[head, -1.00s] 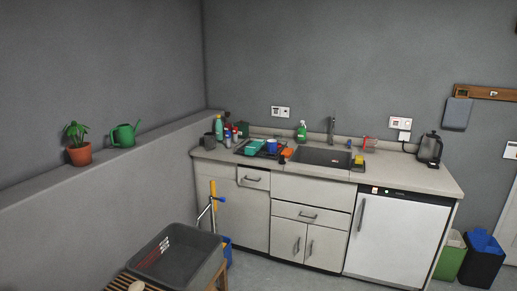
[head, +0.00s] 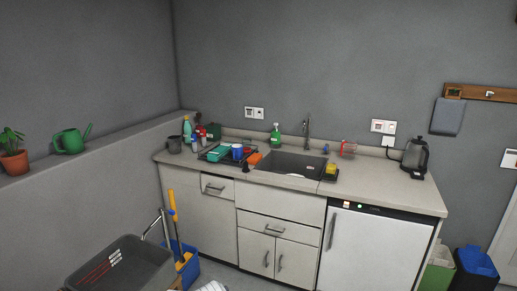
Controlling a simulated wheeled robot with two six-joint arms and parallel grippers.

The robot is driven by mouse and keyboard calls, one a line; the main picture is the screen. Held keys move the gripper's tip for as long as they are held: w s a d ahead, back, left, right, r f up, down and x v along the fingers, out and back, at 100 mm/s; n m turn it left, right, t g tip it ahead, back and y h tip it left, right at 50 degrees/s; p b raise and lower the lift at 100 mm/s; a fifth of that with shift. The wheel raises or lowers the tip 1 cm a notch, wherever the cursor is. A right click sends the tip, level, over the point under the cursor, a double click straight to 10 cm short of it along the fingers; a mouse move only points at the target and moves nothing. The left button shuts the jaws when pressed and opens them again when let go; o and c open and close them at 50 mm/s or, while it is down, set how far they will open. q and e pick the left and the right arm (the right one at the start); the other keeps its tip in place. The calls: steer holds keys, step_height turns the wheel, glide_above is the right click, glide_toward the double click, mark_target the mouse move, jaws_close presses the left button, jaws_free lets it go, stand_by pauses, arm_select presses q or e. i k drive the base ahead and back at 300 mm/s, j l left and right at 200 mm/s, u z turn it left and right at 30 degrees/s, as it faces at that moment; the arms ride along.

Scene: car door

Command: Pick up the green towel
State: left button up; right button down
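I cannot make out a green towel for certain. A teal item (head: 218,153) lies in the dish rack (head: 213,160) left of the sink; it is too small to tell whether it is cloth or a dish. A grey-blue cloth (head: 447,117) hangs from the wooden wall rail (head: 480,93) at the right. Neither of my grippers is in view.
The counter (head: 405,196) holds a sink (head: 290,164), a green spray bottle (head: 275,136) and a kettle (head: 414,156). A grey tub (head: 115,270), a blue bucket (head: 188,262) and a partly cut-off striped white item (head: 210,286) are low at left. Bins (head: 474,268) stand at right.

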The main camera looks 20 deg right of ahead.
mark_target(222, 150)
steer(key=i+l+z, duration=0.2)
steer(key=i, duration=0.2)
steer(key=i+l+z, duration=0.4)
steer(key=i, duration=0.4)
steer(key=i+j+z, duration=0.2)
steer(key=i+j, duration=0.2)
steer(key=i+j+z, duration=0.2)
steer(key=j, duration=0.4)
steer(key=i, duration=0.1)
